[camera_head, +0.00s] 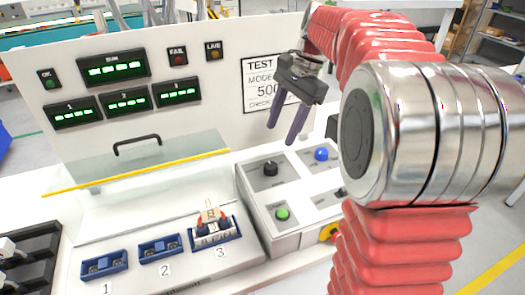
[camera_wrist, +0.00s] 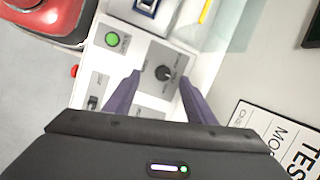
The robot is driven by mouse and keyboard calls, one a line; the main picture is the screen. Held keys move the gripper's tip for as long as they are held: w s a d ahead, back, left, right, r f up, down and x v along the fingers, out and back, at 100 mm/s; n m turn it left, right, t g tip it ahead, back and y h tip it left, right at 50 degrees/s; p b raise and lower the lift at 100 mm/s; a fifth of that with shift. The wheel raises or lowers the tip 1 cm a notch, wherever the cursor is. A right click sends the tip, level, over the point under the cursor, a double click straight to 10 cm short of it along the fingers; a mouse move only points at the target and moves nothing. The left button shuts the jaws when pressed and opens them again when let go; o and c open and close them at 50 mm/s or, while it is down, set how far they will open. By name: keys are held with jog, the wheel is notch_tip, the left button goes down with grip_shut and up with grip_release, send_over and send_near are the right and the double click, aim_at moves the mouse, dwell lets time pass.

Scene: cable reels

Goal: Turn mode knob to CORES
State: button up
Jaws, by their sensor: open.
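The mode knob is a small black round knob (camera_head: 270,168) on a grey plate on the white control box. It also shows in the wrist view (camera_wrist: 163,73), where a pale pointer mark and label text around it are too small to read. My gripper (camera_head: 286,135) is open and empty, its two purple fingers pointing down above the box and apart from the knob. In the wrist view the gripper's fingertips (camera_wrist: 160,76) lie to either side of the knob, with the knob between them in the picture.
The control box also has a green button (camera_head: 282,214), a blue button (camera_head: 321,154) and a red-yellow emergency stop (camera_head: 330,233). Left of it are blue holders (camera_head: 104,265), one holding a connector (camera_head: 210,215). A clear cover with a yellow edge (camera_head: 140,172) stands behind them.

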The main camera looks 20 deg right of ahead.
aim_at(271, 165)
jog(key=w+d+m, duration=0.1)
jog(key=d, duration=0.1)
jog(key=w+d+f+m+y, duration=0.1)
jog(key=w+d, duration=0.1)
jog(key=shift+w+d+f+m+g, duration=0.1)
jog(key=shift+d+f+m+g, duration=0.1)
jog(key=shift+d+m+g, duration=0.15)
jog(key=shift+a+f, duration=0.15)
jog(key=x, duration=1.3)
jog(key=shift+a+f, duration=0.15)
jog(key=shift+f, duration=0.05)
jog(key=shift+c, duration=0.3)
jog(key=c, duration=0.9)
jog(key=shift+a, duration=0.25)
jog(key=shift+c, duration=0.4)
jog(key=shift+w+d, duration=0.1)
jog(key=shift+d, duration=0.05)
